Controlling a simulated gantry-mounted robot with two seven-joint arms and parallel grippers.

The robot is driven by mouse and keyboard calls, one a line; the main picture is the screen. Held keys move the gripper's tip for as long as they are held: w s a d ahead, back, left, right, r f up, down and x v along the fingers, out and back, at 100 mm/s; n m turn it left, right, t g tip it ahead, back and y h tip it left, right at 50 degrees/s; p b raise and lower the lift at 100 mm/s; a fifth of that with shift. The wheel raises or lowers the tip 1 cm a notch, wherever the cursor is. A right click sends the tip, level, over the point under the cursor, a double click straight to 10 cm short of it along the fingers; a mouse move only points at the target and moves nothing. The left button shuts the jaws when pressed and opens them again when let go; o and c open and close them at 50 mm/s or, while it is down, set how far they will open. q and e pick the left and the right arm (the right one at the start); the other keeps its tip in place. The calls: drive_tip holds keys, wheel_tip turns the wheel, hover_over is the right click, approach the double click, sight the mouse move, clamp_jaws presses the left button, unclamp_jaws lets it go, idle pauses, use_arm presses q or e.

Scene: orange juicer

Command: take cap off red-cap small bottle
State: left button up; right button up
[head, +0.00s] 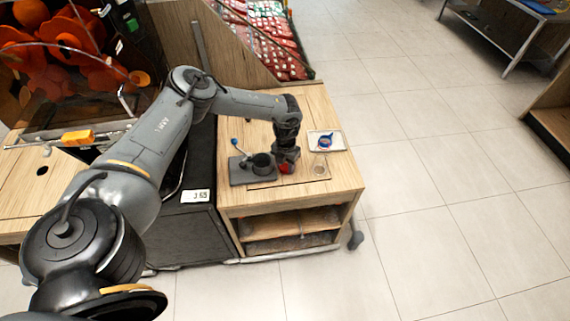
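My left gripper (287,157) points down over the right part of the wooden counter top. A small red thing (284,168) shows right under its fingers and may be the red cap. The bottle's body cannot be made out there. The gripper and wrist hide most of that spot, so I cannot tell whether the fingers are open or shut, or whether they touch the red thing. My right gripper is not in view.
A grey stand with a dark cup (262,164) and a blue-knobbed lever (235,142) is left of the gripper. A clear glass (320,167) stands to its right. Behind is a white tray (340,141) with a blue and red item. The counter's front strip is clear.

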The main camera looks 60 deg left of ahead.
sight(286, 165)
use_arm(q)
wheel_tip(286, 165, up, 11)
drive_tip(key=p, duration=0.4)
drive_tip(key=w+d+f+m+t+h, duration=0.15)
drive_tip(key=d+f, duration=0.25)
drive_tip(key=d, duration=0.8)
drive_tip(key=w+d+f+t, duration=0.1)
drive_tip(key=w+d+f, duration=0.15)
drive_tip(key=d, duration=1.05)
drive_tip(key=s+d+r+n+t+h, duration=0.1)
drive_tip(key=s+d+n, duration=0.15)
drive_tip(key=d, duration=0.65)
drive_tip(key=s+d+r+n+t+h, duration=0.2)
drive_tip(key=d+n, duration=0.1)
drive_tip(key=d, duration=0.6)
drive_tip(key=s+d+r+n+t+h, duration=0.1)
drive_tip(key=s+d+n, duration=0.1)
drive_tip(key=d, duration=0.7)
drive_tip(key=s+a+r+n+g+y, duration=0.1)
drive_tip(key=s+a+n+y, duration=0.2)
drive_tip(key=s+a+n, duration=0.65)
drive_tip(key=s+a+r+n+g+y, duration=0.2)
drive_tip(key=s+a+n, duration=0.4)
drive_tip(key=a+n, duration=0.6)
wheel_tip(286, 165, up, 34)
drive_tip(key=d+p, duration=0.1)
drive_tip(key=p, duration=3.4)
drive_tip(key=shift+s+d+r+n, duration=0.2)
drive_tip(key=shift+n, duration=0.25)
